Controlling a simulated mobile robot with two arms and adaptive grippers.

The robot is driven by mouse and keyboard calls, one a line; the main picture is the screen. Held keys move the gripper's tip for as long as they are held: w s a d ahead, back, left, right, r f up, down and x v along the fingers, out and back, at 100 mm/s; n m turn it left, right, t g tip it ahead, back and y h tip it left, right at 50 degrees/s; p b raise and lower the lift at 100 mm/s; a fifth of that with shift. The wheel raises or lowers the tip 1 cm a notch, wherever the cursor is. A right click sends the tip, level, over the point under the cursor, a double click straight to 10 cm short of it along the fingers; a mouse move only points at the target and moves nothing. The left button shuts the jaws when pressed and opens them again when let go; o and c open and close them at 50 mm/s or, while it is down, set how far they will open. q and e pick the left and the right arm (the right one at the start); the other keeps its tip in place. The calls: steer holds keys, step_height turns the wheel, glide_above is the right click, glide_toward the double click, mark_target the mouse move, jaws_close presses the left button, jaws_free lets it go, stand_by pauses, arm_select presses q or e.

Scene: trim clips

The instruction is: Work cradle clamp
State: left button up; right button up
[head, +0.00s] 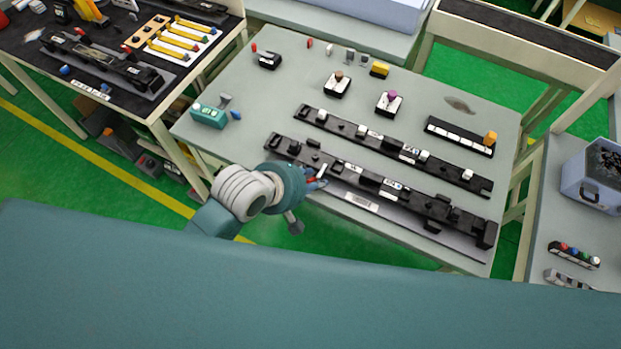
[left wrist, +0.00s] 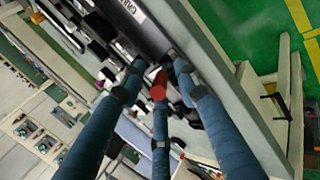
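The cradle is a long black fixture (head: 380,190) lying along the front of the grey table in the head view. A small red clamp handle (head: 311,180) shows at its left part, next to a pale upright lever. My left gripper (head: 318,183) is at this end, its wrist hiding part of the fixture. In the left wrist view, a round red handle end (left wrist: 158,85) lies between the three blue fingers (left wrist: 159,78). The fingers stand apart with gaps at both sides of the red end; I see no grip on it. My right gripper is not in view.
A second black rail (head: 390,147) with white clips lies behind the cradle. Small black boxes (head: 337,84), a teal box (head: 208,116) and a black strip (head: 460,136) stand around it. The table's left middle is mostly clear. Another table (head: 185,75) stands at left.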

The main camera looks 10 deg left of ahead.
arm_select(q)
jaws_close()
steer(key=shift+f, duration=0.15)
steer(key=shift+s+f+t+b, duration=0.25)
steer(key=shift+f+t+b, duration=0.05)
steer(key=shift+b, duration=0.25)
steer(key=f+t+h+b, duration=0.1)
steer(key=t+b, duration=0.1)
steer(key=b, duration=0.1)
steer(key=s+f+t+b, duration=0.1)
steer(key=b, duration=0.3)
steer(key=s+f+t+h+b, duration=0.1)
steer(key=t+b, duration=0.1)
steer(key=b, duration=0.1)
steer(key=shift+a+f+m+t+h+b, duration=0.25)
steer(key=shift+a+m+t+h+b, duration=0.05)
steer(key=shift+m+b, duration=0.1)
